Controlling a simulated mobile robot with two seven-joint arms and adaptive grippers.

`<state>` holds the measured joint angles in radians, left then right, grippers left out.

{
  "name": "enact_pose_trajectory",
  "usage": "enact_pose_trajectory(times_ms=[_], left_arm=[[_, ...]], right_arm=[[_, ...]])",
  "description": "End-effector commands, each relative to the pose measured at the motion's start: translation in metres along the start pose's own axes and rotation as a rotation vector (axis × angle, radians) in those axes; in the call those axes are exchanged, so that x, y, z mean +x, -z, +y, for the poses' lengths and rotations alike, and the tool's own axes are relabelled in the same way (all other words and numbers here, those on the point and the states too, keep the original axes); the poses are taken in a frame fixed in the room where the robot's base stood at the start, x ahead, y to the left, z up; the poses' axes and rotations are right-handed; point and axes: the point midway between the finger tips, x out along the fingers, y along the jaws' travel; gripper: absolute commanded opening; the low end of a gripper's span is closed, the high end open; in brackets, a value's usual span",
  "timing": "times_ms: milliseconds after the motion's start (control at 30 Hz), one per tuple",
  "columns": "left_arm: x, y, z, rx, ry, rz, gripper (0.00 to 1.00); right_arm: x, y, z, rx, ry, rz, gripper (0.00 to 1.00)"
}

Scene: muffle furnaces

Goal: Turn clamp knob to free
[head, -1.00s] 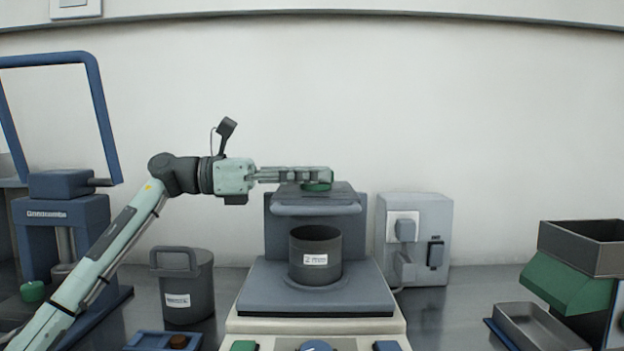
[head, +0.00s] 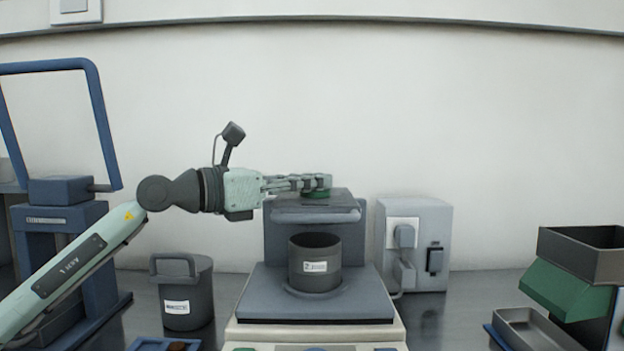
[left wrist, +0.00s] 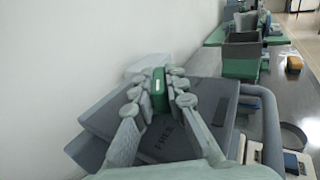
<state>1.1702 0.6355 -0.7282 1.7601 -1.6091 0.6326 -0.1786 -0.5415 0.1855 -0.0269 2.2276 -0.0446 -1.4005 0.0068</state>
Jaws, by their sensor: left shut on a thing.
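The green clamp knob (head: 317,193) sits on top of the grey-blue clamp housing (head: 350,216) at the back of the machine. My left gripper (head: 318,182) reaches in from the left and is shut on the knob. In the left wrist view the knob (left wrist: 158,89) shows as a green block between the two fingers, with a small white mark on it. The word "FREE" (left wrist: 164,142) is printed on the housing top near the fingers. The right gripper is not in view.
A dark labelled cup (head: 315,268) stands on the machine's plate below the housing. A grey lidded can (head: 187,300) and a blue press (head: 62,225) stand left. A grey socket box (head: 425,215) stands right. Stacked trays (head: 590,255) are at far right.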

Motion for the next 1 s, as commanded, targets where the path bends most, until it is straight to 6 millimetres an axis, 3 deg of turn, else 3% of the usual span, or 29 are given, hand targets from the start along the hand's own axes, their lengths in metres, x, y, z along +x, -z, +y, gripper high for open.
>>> enact_pose_trajectory(times_ms=[267, 300, 433, 767, 1000], left_arm=[[0.0, 0.0, 0.001, 0.0, -0.001, 0.0, 0.0], [0.0, 0.0, 0.001, 0.0, -0.001, 0.0, 0.18], [0.0, 0.0, 0.001, 0.0, -0.001, 0.0, 0.34], [-0.002, 0.0, 0.001, 0.001, -0.001, 0.001, 0.34], [-0.038, 0.002, 0.002, 0.0, -0.003, 0.002, 0.34]], right_arm=[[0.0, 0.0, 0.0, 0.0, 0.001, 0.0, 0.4], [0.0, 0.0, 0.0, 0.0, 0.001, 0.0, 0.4], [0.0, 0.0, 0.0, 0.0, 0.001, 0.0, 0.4], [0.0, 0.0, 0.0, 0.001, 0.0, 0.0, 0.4], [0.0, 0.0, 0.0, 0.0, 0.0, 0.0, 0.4]])
